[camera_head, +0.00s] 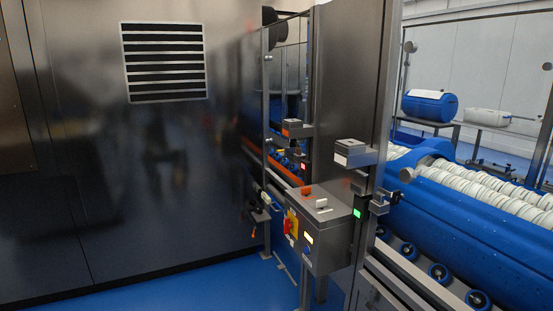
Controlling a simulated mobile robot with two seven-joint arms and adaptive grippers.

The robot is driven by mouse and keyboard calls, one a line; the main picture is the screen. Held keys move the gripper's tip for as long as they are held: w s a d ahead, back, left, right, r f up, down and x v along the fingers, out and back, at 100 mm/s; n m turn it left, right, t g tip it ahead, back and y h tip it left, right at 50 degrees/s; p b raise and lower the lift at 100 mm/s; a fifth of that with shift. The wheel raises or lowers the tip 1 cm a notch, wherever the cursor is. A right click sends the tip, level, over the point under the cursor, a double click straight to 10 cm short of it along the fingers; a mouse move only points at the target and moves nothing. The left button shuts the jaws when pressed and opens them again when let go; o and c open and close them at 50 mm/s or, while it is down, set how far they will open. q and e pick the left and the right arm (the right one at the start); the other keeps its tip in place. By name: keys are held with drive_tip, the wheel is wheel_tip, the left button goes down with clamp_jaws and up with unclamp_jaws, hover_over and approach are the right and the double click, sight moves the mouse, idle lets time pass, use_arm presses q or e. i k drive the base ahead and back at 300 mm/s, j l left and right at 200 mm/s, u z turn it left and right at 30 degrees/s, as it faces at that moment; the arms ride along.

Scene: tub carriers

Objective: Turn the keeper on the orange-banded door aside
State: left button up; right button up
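A clear framed door panel (291,80) stands in the middle, beyond the metal cabinet's edge. An orange band (285,172) runs slantwise low behind or across it; I cannot tell which. A grey box with an orange mark (296,129) sits on its right post, with a small red light (303,167) below. A similar box with a white mark (354,153) sits nearer, with a green light (357,213) and a metal latch-like fitting (380,202) below. Small fittings (258,216) show at the far door's lower left; I cannot make out a keeper there. Neither gripper is in view.
A grey control box (320,228) with a red-and-yellow switch (290,226) juts out at centre. A large metal cabinet wall (150,170) fills the left. Blue tubs with white rolls (480,190) stand on rollers (438,272) at right. The blue floor (180,290) in front is clear.

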sight(293, 143)
drive_tip(key=i+j+z, duration=0.3)
drive_tip(key=i+j, duration=0.15)
drive_tip(key=i, duration=0.15)
drive_tip(key=i+j+z, duration=0.3)
drive_tip(key=i+j, duration=0.25)
drive_tip(key=j, duration=0.1)
